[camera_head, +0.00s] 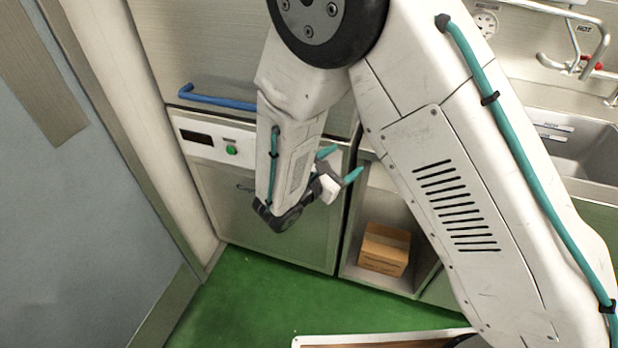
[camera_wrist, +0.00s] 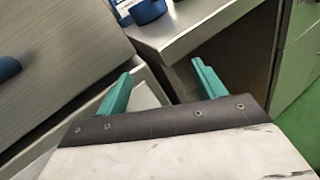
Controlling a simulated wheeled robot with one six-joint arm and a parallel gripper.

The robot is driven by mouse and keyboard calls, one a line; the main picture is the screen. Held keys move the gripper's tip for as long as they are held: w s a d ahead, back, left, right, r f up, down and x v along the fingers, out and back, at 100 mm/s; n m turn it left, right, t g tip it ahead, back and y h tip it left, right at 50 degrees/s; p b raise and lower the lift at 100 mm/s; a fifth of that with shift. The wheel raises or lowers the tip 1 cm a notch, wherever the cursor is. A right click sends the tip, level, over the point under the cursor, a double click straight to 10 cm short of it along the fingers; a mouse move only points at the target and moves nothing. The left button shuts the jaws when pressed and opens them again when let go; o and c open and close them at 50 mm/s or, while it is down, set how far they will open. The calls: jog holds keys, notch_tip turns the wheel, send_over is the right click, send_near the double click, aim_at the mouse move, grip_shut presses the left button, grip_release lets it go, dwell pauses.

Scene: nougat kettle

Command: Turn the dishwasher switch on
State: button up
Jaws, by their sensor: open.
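The dishwasher (camera_head: 265,225) is a metal unit with a white control strip across its upper front. On the strip are a dark display (camera_head: 196,137) and a round green button (camera_head: 232,150), the only switch-like part I see. A blue bar handle (camera_head: 215,100) runs above the strip. My gripper (camera_head: 342,165) has teal fingers spread apart with nothing between them. It is to the right of the green button, near the right edge of the dishwasher. In the wrist view my gripper (camera_wrist: 160,85) points toward a counter edge, and the green button is not seen there.
A cardboard box (camera_head: 385,249) sits in an open shelf right of the dishwasher. A sink (camera_head: 575,140) with a tap is at the right. A grey door (camera_head: 70,220) stands at the left. Blue-capped containers (camera_wrist: 147,10) stand on the counter.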

jog(key=s+a+f+n+t+y, duration=0.1)
jog(key=a+f+n+t+y, duration=0.5)
jog(key=a+f, duration=0.45)
jog(key=w+d+n+g, duration=0.1)
jog(key=w+d, duration=0.2)
jog(key=w, duration=0.4)
jog(key=shift+f, duration=0.35)
jog(key=shift+s, duration=0.1)
jog(key=c, duration=1)
